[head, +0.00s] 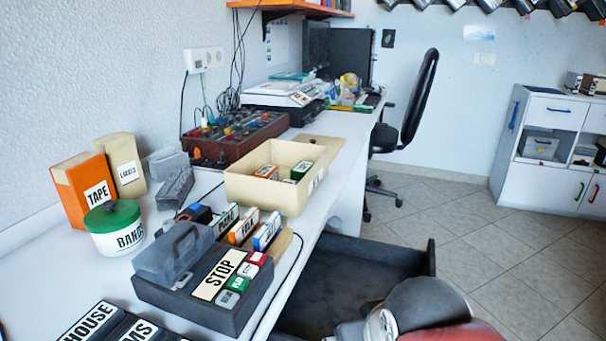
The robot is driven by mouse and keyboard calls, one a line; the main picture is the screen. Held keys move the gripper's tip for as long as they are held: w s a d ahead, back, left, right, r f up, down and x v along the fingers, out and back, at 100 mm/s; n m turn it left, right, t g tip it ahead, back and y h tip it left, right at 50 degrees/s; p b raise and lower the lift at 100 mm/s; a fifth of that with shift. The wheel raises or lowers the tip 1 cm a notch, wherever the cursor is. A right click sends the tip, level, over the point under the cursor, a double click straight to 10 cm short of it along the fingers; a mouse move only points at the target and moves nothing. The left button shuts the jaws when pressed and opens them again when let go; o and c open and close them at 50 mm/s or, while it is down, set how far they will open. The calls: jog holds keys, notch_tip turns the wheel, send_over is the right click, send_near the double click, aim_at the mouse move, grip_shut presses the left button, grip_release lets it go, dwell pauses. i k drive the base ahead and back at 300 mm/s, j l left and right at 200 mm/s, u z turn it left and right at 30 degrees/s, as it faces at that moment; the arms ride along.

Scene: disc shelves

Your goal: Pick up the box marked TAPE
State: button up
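The orange box marked TAPE (73,191) stands upright at the left of the white desk, close to the wall. Its black-on-white label faces right and towards me. A cream box marked LABELS (122,164) stands just behind it on the right. A round white tin marked BANDS with a green lid (113,222) stands in front of it and overlaps its lower right part. The dark rounded shapes at the bottom right (415,305) look like part of my arm. No gripper fingertips can be made out.
A dark console marked STOP (190,302) and small labelled boxes (240,228) stand right of the tin. A cream tray (240,188) holds small boxes. Dark labelled cases (105,328) lie at the near edge. An open dark drawer (345,275) juts out below the desk.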

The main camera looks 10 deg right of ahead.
aim_at(297, 172)
jog(key=k+u, duration=0.25)
jog(key=k+j+u, duration=0.25)
jog(key=k, duration=0.15)
jog(key=i+l+u, duration=0.15)
jog(key=l+u, duration=0.2)
jog(key=i+l+u, duration=0.1)
jog(key=l+u, duration=0.25)
jog(key=l, duration=0.15)
jog(key=l+u, duration=0.35)
jog(key=i+l, duration=0.1)
jog(key=l, duration=0.9)
jog(key=i+l, duration=0.1)
jog(key=l, duration=1.9)
jog(key=i, duration=0.05)
